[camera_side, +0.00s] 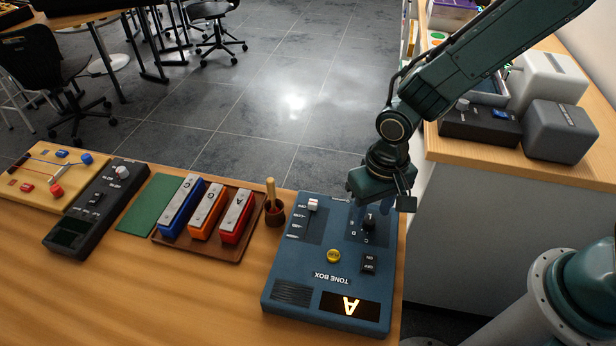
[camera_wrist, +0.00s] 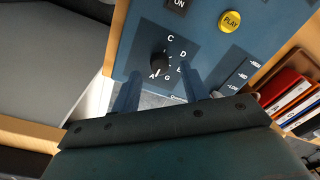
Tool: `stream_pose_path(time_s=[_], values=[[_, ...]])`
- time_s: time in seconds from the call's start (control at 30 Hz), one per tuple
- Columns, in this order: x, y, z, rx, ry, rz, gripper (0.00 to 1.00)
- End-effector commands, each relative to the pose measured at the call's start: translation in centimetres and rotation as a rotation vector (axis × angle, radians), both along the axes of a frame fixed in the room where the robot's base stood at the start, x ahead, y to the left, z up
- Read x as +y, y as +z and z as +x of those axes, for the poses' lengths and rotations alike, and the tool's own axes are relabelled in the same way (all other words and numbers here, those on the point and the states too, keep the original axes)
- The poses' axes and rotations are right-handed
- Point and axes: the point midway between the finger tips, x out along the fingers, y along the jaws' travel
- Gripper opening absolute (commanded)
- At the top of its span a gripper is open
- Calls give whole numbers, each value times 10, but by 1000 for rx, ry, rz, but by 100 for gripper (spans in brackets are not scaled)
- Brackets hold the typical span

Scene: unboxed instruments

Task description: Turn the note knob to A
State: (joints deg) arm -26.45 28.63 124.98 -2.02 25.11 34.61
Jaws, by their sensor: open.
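The blue tone box (camera_side: 318,262) lies on the wooden table, and its lit display (camera_side: 350,304) reads A. Its black note knob (camera_wrist: 158,64) sits in a ring of letters C, D, E, G and A in the wrist view. In the side view my gripper (camera_side: 378,207) is over the box's far right corner, partly hiding the knob.
The box also has a yellow PLAY button (camera_side: 333,256), an ON/OFF switch (camera_side: 369,263) and a white slider (camera_side: 313,205). A tray (camera_side: 165,240) of coloured chime bars and a mallet cup (camera_side: 274,212) stand to the left. The table's edge is close on the right.

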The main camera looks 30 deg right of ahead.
Motion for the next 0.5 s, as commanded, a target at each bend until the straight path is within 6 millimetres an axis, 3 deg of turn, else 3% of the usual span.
stream_pose_path(time_s=[0.5], values=[[-3, 76, 1, -5, -1, 3, 44]])
